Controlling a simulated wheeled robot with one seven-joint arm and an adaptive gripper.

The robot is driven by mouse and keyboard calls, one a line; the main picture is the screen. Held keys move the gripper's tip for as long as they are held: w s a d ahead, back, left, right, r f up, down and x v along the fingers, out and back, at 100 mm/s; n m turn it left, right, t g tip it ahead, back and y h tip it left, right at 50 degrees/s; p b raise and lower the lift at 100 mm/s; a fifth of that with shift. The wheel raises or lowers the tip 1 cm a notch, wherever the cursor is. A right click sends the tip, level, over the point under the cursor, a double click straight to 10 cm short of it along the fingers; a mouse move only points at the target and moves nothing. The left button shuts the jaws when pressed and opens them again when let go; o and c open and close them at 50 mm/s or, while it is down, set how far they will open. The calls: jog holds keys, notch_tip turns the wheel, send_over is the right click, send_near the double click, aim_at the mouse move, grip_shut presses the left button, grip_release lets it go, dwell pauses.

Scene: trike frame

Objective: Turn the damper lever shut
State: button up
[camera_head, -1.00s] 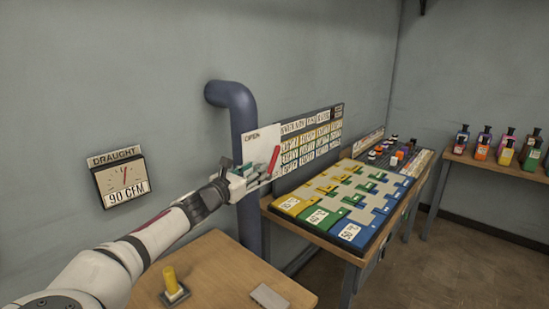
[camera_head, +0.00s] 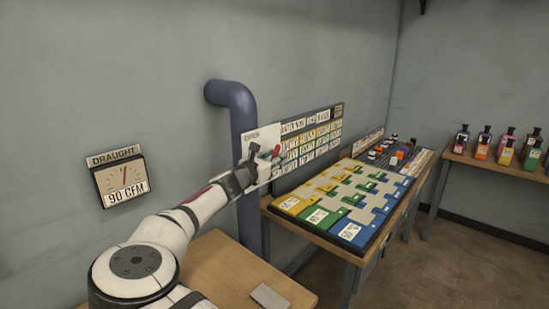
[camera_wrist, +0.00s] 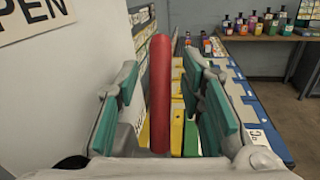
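The red damper lever (camera_head: 277,151) sticks out in front of a white plate (camera_head: 263,135) marked "OPEN" on the blue-grey pipe (camera_head: 238,101). In the wrist view the red lever (camera_wrist: 160,92) stands nearly upright between the two teal-padded fingers of my gripper (camera_wrist: 163,105). Gaps show on both sides of it, so the gripper looks open around the lever and not closed on it. In the head view my gripper (camera_head: 264,163) is at the plate and hides the lever's lower part. The plate also shows at the left of the wrist view (camera_wrist: 85,70).
A draught gauge (camera_head: 122,177) reading "90 CFM" hangs on the wall at left. A wooden table (camera_head: 230,270) with a grey block (camera_head: 269,296) is below my arm. Right of the pipe stands a bench with a coloured card board (camera_head: 345,205); bottles stand on a far shelf.

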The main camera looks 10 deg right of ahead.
grip_shut()
jog(key=shift+d, duration=0.1)
jog(key=shift+w+d+f+g+y, duration=0.15)
jog(key=shift+w+d+g+y, duration=0.1)
jog(key=shift+g+y, duration=0.25)
jog(key=shift+w+d+f+g+y, duration=0.15)
jog(key=shift+d+g+y, duration=0.1)
jog(key=shift+g+y, duration=0.25)
jog(key=shift+w+d+f+m+g+y+b, duration=0.2)
jog(key=shift+d+f+m+g+y+b, duration=0.05)
jog(key=shift+f+g+y+b, duration=0.85)
jog(key=shift+w+d+f+m+g+y+b, duration=0.25)
jog(key=shift+f+g+y+b, duration=0.6)
jog(key=shift+y, duration=0.45)
jog(key=shift+w+d+f+m+g+y+b, duration=0.2)
jog(key=shift+d+f+g+y+b, duration=0.1)
jog(key=shift+f+g+y+b, duration=0.65)
jog(key=shift+r+y, duration=0.1)
jog(key=shift+y, duration=0.15)
